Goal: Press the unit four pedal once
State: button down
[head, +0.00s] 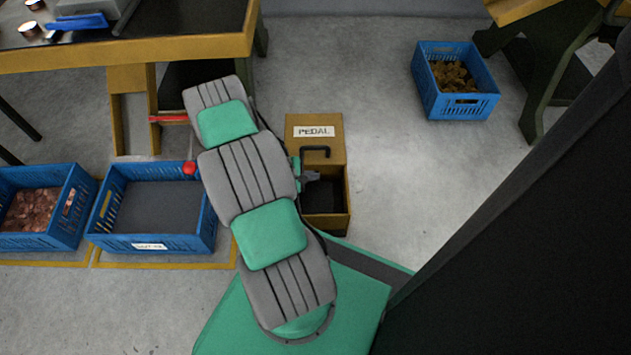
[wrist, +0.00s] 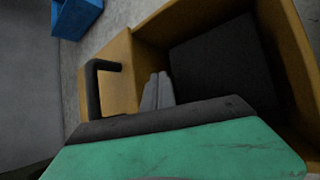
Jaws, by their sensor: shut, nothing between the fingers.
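A yellow-brown box with a label reading PEDAL (head: 313,131) stands on the floor right of my arm. It has a black handle (head: 315,150) on its top and an open compartment at its near end. A dark pedal plate (head: 325,194) lies inside that compartment; the wrist view shows it larger (wrist: 222,65), beside the handle (wrist: 92,90). My gripper (head: 316,176) is shut and empty. Its fingertips (wrist: 158,78) appear at the edge between the box top and the compartment, left of the plate. I cannot tell whether they touch the box. No unit number is readable on it.
Blue crates stand on the floor at left, one with copper pieces (head: 32,209) and one with a dark bottom (head: 160,207). Another blue crate (head: 455,104) with brass-coloured pieces stands back right. A workbench (head: 190,50) is at back left. Floor right of the box is clear.

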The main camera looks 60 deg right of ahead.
aim_at(313, 183)
jog(key=shift+f+b, duration=0.35)
jog(key=shift+f, duration=0.05)
jog(key=shift+a+f+b, duration=0.1)
jog(key=shift+f+b, duration=0.6)
jog(key=shift+f, duration=0.35)
dwell(1.0)
jog(key=shift+r+p, duration=1.05)
jog(key=shift+r, duration=0.25)
notch_tip(313, 183, up, 5)
jog(key=p, duration=0.4)
jog(key=shift+r, duration=0.15)
